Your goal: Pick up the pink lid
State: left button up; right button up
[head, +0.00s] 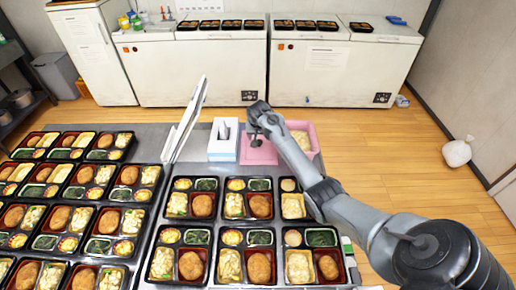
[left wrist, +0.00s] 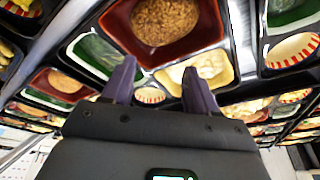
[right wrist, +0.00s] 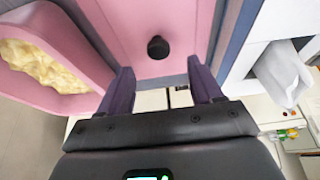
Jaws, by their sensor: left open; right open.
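The pink lid (head: 262,157) lies flat at the back of the grey table, partly hidden by my right arm. In the right wrist view the lid (right wrist: 120,28) has a round black knob (right wrist: 158,47). My right gripper (right wrist: 160,72) is open and empty, with the knob ahead of it, roughly centred between the fingertips and not clasped. In the head view my right gripper (head: 257,132) is over the lid. My left gripper (left wrist: 157,75) is open and empty over the bento trays, and I cannot make it out in the head view.
A pink container (head: 315,137) with yellowish food (right wrist: 45,65) stands right of the lid. A white tissue box (head: 223,148) stands close on its left. A tall white panel (head: 186,120) is further left. Filled bento trays (head: 215,238) cover the front.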

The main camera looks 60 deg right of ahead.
aim_at(259, 140)
pick_arm(q)
jog(key=shift+f+b, duration=0.55)
pick_arm(e)
jog(key=x, duration=0.4)
jog(key=shift+s+f, duration=0.15)
jog(key=shift+f, duration=0.05)
pick_arm(q)
jog(key=shift+w, duration=0.1)
pick_arm(e)
jog(key=shift+d+f, duration=0.25)
jog(key=shift+f, duration=0.25)
jog(key=c, duration=1.1)
jog(key=shift+r, duration=0.1)
jog(key=shift+c, duration=0.2)
